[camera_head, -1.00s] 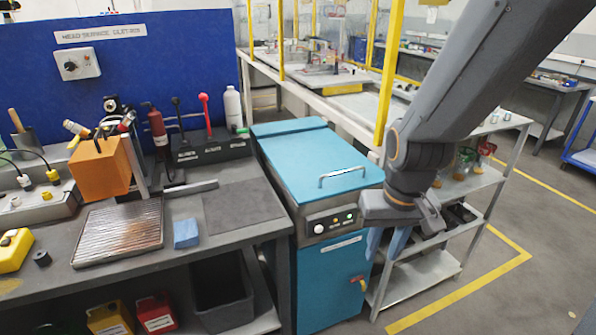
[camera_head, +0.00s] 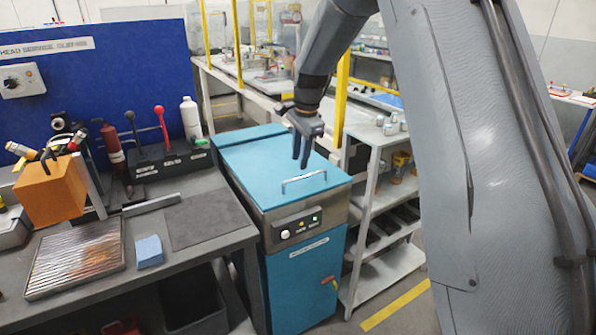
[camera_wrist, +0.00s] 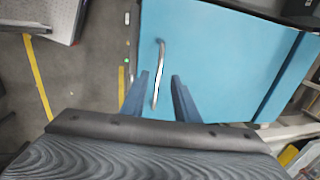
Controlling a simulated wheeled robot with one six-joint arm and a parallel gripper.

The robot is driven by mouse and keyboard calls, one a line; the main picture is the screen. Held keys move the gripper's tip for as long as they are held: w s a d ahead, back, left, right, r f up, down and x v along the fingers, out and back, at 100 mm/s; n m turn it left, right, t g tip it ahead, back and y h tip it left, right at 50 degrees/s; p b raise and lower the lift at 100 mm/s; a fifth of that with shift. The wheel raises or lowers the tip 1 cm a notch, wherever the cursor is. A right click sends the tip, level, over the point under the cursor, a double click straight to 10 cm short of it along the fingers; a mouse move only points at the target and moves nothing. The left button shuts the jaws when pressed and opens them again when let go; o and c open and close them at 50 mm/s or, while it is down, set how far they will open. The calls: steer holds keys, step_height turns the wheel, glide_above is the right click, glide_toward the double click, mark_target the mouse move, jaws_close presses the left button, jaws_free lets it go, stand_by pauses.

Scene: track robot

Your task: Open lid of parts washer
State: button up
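The parts washer (camera_head: 302,285) is a teal cabinet with a grey control panel. Its teal lid (camera_head: 262,165) lies flat and shut, and its silver bar handle (camera_head: 303,181) is near the front edge. My gripper (camera_head: 302,160) hangs over the lid with its fingers pointing down, appearing just behind the handle. In the wrist view the handle (camera_wrist: 159,72) shows between the two parted blue fingers, nearer the left one, and beyond their tips. The gripper is open and holds nothing. How high the fingertips are above the handle I cannot tell.
A workbench (camera_head: 190,245) with an orange block (camera_head: 50,190), a grille tray (camera_head: 75,260) and a blue sponge (camera_head: 149,251) stands left of the washer. A metal shelf cart (camera_head: 385,265) stands close on the right, with a yellow post (camera_head: 341,100) behind.

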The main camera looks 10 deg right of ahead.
steer(key=p, duration=0.2)
glide_above(298, 190)
steer(key=shift+f, duration=3)
jaws_close()
